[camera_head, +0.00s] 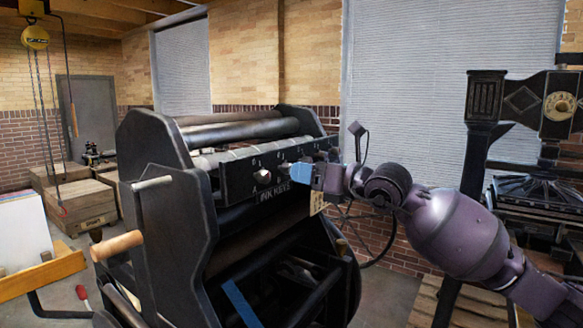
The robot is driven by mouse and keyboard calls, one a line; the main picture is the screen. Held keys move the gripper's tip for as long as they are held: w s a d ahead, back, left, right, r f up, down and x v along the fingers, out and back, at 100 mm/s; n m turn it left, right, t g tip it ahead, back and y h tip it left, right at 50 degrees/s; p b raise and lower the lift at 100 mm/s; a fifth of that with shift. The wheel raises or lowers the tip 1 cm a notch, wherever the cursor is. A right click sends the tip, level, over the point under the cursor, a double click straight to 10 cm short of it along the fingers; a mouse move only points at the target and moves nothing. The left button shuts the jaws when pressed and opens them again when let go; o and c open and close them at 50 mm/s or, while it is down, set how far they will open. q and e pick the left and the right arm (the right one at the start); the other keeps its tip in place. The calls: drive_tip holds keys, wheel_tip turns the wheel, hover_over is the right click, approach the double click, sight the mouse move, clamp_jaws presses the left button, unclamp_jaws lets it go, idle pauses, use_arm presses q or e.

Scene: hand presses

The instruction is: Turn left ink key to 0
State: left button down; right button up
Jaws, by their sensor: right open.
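The ink key panel (236,178) is a dark strip with white marks across the front of a black press, with an "INK KEYS" label below. The left ink key (262,176) is a small pale knob at the panel's left part. My right gripper (301,173) comes in from the right. Its blue fingertips are in front of the panel, just right of the left key and apart from it in the picture. It is open, with nothing seen in it. It hides part of the panel's middle. The left key's exact setting is too small to read. My left gripper is out of view.
The press's side plate (165,220) stands left of the panel, with a wooden-handled crank (118,246). Rollers (240,131) lie above and behind the panel. Another black press (540,195) stands at the right. Wooden crates (80,203) are at the back left.

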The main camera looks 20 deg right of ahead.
sight(285, 168)
drive_tip(key=shift+p+x, duration=0.3)
drive_tip(key=shift+x, duration=2)
drive_tip(key=c, duration=0.9)
drive_tip(key=shift+c, duration=0.2)
